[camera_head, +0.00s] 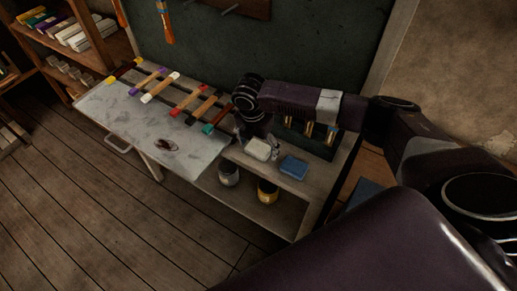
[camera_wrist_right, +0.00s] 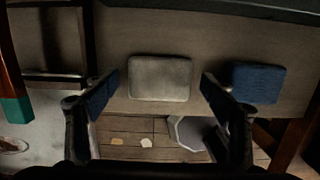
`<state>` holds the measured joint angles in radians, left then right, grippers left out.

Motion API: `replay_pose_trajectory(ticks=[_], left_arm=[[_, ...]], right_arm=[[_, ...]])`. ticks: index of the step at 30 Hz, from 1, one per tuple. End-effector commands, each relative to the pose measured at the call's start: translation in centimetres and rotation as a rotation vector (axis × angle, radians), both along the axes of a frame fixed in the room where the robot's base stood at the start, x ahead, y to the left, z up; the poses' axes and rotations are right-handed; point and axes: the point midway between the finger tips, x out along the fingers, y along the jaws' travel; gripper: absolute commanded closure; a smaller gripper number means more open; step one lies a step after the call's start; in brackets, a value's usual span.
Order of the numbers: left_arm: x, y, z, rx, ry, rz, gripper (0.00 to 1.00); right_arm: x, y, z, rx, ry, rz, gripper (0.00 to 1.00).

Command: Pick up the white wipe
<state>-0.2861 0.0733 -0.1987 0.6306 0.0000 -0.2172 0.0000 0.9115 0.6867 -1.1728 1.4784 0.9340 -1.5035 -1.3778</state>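The white wipe (camera_head: 258,150), a pale rounded block, lies on the wooden shelf at the right end of the bench. It also shows in the right wrist view (camera_wrist_right: 160,78), where it looks greyish. My right gripper (camera_head: 257,141) is right over the wipe, pointing down. In the wrist view the right gripper (camera_wrist_right: 158,88) is open, with one finger on each side of the wipe and a gap on both sides. Nothing is held. My left gripper is not in view.
A blue block (camera_head: 293,167) lies close to the right of the wipe. The grey-topped table (camera_head: 135,125) with colour-tipped bars is to the left. A grey can (camera_head: 229,174) and a yellow can (camera_head: 267,191) stand below the shelf. A dark rack with vials is behind.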

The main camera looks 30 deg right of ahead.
Motion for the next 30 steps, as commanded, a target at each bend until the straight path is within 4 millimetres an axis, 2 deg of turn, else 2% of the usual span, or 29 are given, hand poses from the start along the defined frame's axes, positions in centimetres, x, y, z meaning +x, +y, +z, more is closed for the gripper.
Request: replay_pose_trajectory(ticks=[1, 10, 18, 23, 26, 30], left_arm=[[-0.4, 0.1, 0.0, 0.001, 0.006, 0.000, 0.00], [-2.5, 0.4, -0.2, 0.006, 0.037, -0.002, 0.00], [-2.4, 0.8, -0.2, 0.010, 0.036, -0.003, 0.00], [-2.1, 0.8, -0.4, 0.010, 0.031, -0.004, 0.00], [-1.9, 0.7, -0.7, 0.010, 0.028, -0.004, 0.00], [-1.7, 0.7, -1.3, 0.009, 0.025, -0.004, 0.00]], right_arm=[[0.0, 0.0, 0.0, 0.000, 0.000, 0.000, 0.31], [0.0, 0.0, 0.0, 0.000, 0.000, 0.000, 0.63], [0.0, 0.0, 0.2, 0.000, 0.000, 0.000, 0.63], [0.1, 0.0, 1.2, 0.001, -0.003, 0.000, 0.63], [0.1, 0.1, 2.5, 0.002, -0.003, 0.001, 0.63], [0.2, 0.0, 5.5, 0.001, -0.006, 0.001, 0.63]])
